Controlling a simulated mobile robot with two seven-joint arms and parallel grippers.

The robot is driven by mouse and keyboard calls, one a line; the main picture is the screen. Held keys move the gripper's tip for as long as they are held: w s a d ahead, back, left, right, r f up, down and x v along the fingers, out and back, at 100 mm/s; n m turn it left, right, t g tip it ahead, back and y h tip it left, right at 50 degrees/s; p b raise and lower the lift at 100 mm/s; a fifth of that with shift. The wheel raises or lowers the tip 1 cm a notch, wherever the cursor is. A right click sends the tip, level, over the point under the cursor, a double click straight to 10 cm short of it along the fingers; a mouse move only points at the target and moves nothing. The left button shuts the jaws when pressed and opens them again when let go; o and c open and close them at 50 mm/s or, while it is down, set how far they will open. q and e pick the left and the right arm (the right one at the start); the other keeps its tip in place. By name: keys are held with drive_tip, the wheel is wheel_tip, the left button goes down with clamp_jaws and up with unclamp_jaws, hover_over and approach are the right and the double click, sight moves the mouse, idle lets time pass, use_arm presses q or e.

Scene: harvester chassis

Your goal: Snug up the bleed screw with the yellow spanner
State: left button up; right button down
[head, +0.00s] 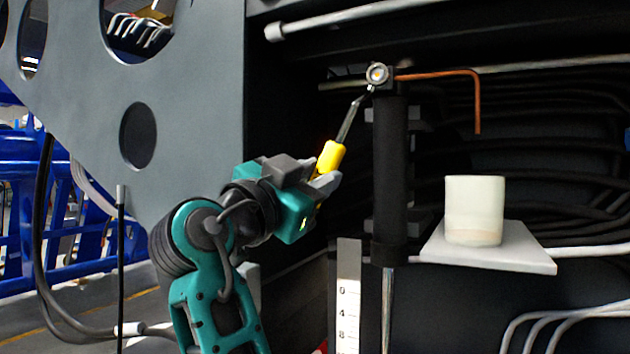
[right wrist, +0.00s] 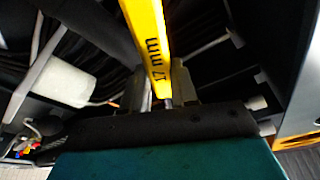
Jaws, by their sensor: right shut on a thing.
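The yellow spanner has a yellow handle (head: 330,157) and a grey metal shaft. In the right wrist view its handle (right wrist: 152,45) carries the mark "17 mm". My right gripper (head: 321,180) is shut on the handle's lower part, and its fingers also show in the right wrist view (right wrist: 160,90). The spanner slants up to the right. Its head is at the lower left edge of the bleed screw (head: 377,74), a round pale metal fitting atop a black post. I cannot tell whether the jaw is seated around it. My left gripper is not in view.
A copper pipe (head: 440,75) runs right from the fitting and bends down. The black post (head: 390,170) stands beneath it. A pale cup (head: 474,210) stands on a small shelf (head: 530,262). A marked scale (head: 348,300) is below. A grey plate (head: 190,100) fills the left.

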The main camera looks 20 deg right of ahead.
drive_tip(key=s+a, duration=0.7)
drive_tip(key=a, duration=0.1)
idle(0.9)
drive_tip(key=shift+s, duration=0.1)
idle(1.1)
